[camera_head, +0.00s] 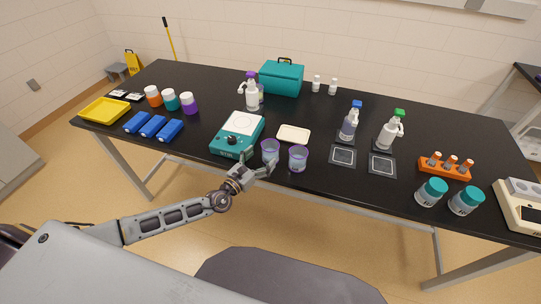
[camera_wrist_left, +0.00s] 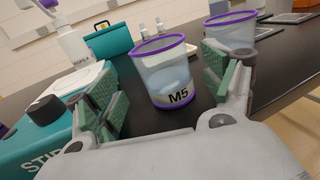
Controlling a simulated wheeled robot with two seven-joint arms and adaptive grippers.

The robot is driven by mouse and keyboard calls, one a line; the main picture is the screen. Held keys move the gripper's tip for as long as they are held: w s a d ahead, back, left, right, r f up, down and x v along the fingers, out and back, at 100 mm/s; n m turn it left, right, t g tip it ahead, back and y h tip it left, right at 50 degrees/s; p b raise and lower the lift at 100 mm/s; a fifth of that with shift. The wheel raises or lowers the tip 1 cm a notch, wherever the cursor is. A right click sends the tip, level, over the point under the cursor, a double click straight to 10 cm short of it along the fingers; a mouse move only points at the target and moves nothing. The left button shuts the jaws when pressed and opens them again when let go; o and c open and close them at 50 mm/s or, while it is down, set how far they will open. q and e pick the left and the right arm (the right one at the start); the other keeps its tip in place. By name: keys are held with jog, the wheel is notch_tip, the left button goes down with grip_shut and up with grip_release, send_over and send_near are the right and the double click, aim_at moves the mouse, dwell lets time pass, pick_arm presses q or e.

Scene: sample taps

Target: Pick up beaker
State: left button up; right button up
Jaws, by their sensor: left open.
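Two clear beakers with purple rims stand upright near the front edge of the black table. The left beaker (camera_head: 270,149) is marked M5, and it also shows in the left wrist view (camera_wrist_left: 166,74). The right beaker (camera_head: 298,158) stands close beside it and shows partly behind a finger in the left wrist view (camera_wrist_left: 229,32). My left gripper (camera_head: 259,165) is open and empty at the table's front edge. Its fingers point at the M5 beaker, which appears between them in the wrist view, a little beyond the tips. My right gripper is not in view.
A teal stirrer (camera_head: 237,135) stands just left of the beakers, close to my left finger. A cream tray (camera_head: 293,134) lies behind them. Spray bottles (camera_head: 389,134) and dark square pads (camera_head: 343,156) are to the right. A teal case (camera_head: 282,79) stands at the back.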

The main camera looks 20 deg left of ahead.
aim_at(275, 146)
pick_arm(q)
jog(key=shift+w+d, duration=0.15)
jog(key=shift+w, duration=0.2)
jog(key=shift+w+d, duration=0.15)
jog(key=shift+p+x, duration=0.55)
jog(key=shift+x, duration=0.75)
jog(key=shift+f+x, duration=0.2)
jog(key=shift+x, duration=0.85)
jog(key=shift+d, duration=0.1)
